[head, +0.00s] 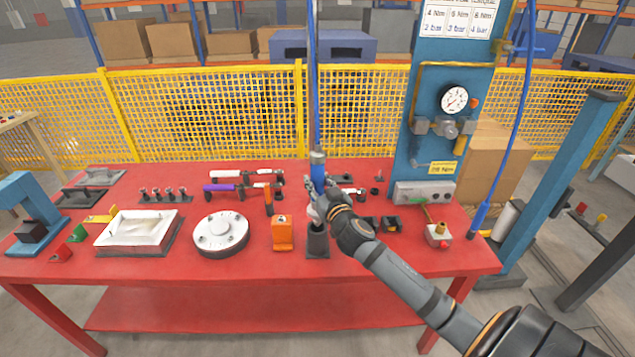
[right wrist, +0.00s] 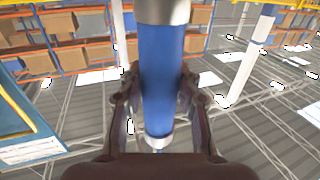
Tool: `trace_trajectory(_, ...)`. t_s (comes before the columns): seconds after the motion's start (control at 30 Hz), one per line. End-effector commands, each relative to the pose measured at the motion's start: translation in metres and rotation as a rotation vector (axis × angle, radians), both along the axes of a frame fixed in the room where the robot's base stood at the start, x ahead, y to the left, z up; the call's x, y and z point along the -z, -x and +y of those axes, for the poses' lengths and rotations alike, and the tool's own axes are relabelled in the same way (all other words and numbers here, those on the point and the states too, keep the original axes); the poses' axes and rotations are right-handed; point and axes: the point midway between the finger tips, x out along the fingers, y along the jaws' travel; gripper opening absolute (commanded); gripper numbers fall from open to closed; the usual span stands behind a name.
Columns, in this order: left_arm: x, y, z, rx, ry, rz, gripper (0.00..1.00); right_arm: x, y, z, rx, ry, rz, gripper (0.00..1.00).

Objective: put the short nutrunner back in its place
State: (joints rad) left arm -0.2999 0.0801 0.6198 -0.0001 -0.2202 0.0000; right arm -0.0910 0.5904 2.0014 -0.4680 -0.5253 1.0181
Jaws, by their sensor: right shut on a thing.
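A blue nutrunner with a grey top (head: 318,157) hangs upright on a blue hose, near the middle of the red table. My right gripper (head: 318,192) is shut on it. In the right wrist view its blue body (right wrist: 161,80) stands between the two fingers of my right gripper (right wrist: 160,110). A dark upright holder (head: 317,241) stands on the table just below the tool. My fingers hide the tool's lower end, so I cannot tell whether it touches the holder. My left gripper is not in view.
An orange block (head: 282,233) stands close left of the holder, and a round white flange (head: 221,235) is farther left. Small dark blocks (head: 391,224) lie to the right. The blue gauge panel (head: 435,110) rises at the back right. The table's front edge is clear.

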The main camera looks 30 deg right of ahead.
Motion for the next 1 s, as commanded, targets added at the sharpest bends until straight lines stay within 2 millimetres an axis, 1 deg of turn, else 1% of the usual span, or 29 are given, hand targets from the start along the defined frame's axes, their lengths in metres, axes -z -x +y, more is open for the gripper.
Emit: trace_trajectory(1.0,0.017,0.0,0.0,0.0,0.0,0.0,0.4,0.018,0.0,0.0,-0.001,0.0,-0.002,0.0)
